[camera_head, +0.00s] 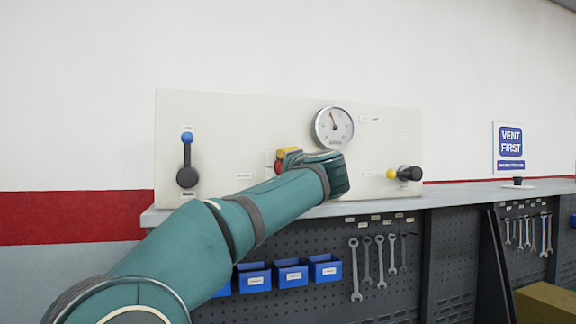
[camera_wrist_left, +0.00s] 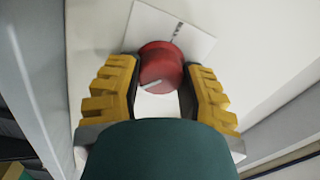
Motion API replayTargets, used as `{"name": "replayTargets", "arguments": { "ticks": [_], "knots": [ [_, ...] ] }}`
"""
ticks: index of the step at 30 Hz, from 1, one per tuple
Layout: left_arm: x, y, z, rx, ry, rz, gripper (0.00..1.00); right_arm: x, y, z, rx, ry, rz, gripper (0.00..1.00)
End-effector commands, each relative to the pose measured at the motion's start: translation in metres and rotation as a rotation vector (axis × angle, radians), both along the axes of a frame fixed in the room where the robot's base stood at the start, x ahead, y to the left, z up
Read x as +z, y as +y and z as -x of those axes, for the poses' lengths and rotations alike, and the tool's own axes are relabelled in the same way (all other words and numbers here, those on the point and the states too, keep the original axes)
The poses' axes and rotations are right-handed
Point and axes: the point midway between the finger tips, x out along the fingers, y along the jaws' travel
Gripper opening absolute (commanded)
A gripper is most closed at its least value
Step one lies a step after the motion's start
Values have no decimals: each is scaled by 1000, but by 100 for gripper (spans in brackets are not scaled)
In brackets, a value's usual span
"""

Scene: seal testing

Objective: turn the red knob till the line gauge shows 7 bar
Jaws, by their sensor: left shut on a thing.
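The red knob (camera_wrist_left: 161,66) sits on a white plate on the panel in the left wrist view, with a pale pointer line on its face. My left gripper (camera_wrist_left: 160,78) is shut on it, one yellow finger on each side. In the head view my left gripper (camera_head: 286,160) is at the panel, and only a sliver of the red knob (camera_head: 278,167) shows beside it. The round line gauge (camera_head: 333,128) is above and to the right of the gripper. Its needle points up and slightly left; its numbers are too small to read. My right gripper is not in view.
A blue-tipped lever (camera_head: 187,160) stands at the panel's left, and a yellow-tipped black handle (camera_head: 405,173) at its right. The shelf (camera_head: 460,194) runs below the panel. Blue bins (camera_head: 290,273) and wrenches (camera_head: 355,270) hang underneath.

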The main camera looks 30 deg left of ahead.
Motion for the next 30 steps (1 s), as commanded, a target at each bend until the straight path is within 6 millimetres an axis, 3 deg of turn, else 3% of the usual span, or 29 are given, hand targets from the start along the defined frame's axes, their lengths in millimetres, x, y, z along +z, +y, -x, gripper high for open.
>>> {"name": "replayTargets", "arguments": {
  "ticks": [30],
  "knots": [
    [-1,1,1,1,731,-625,4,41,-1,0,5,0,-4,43]
  ]
}}
